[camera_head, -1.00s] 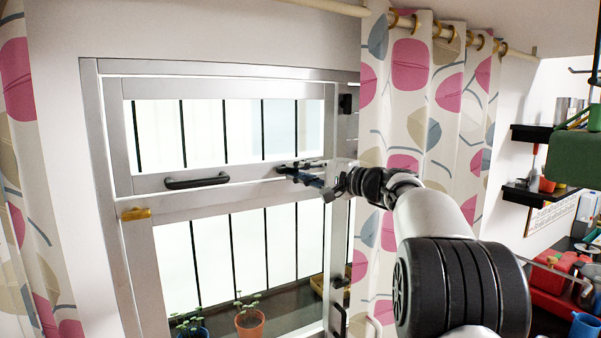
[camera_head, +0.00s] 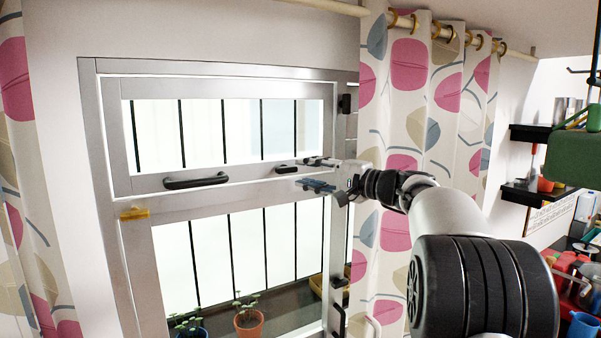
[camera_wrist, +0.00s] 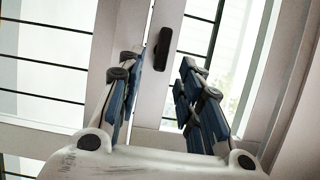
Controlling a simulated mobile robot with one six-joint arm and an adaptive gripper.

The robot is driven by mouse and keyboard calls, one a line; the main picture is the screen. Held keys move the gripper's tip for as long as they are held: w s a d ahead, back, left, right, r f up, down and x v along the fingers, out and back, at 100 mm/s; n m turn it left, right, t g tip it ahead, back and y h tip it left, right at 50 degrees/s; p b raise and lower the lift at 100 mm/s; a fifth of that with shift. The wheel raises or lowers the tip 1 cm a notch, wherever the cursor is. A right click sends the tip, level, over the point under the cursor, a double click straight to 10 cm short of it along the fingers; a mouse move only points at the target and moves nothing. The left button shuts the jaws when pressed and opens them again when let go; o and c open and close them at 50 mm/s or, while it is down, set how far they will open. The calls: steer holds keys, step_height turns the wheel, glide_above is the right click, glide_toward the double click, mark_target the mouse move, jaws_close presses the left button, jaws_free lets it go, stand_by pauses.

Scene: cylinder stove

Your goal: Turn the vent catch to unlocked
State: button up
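A small black catch (camera_head: 287,169) sits on the lower rail of the vent window (camera_head: 240,177), and its long side lies along the rail. It also shows in the wrist view (camera_wrist: 162,48), just ahead of the gap between my fingers. My gripper (camera_head: 306,173) is open and empty, right of the catch, with one finger higher and one lower. In the wrist view the blue-padded fingers of my gripper (camera_wrist: 160,72) stand apart and do not appear to touch the catch.
A black bar handle (camera_head: 196,181) is on the vent rail to the left. A yellow piece (camera_head: 134,213) sits on the left frame. A patterned curtain (camera_head: 410,110) hangs close to my arm. Potted plants (camera_head: 249,322) stand below behind the glass.

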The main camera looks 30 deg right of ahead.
steer(key=v, duration=0.8)
steer(key=shift+s+d, duration=0.15)
steer(key=shift+s, duration=0.2)
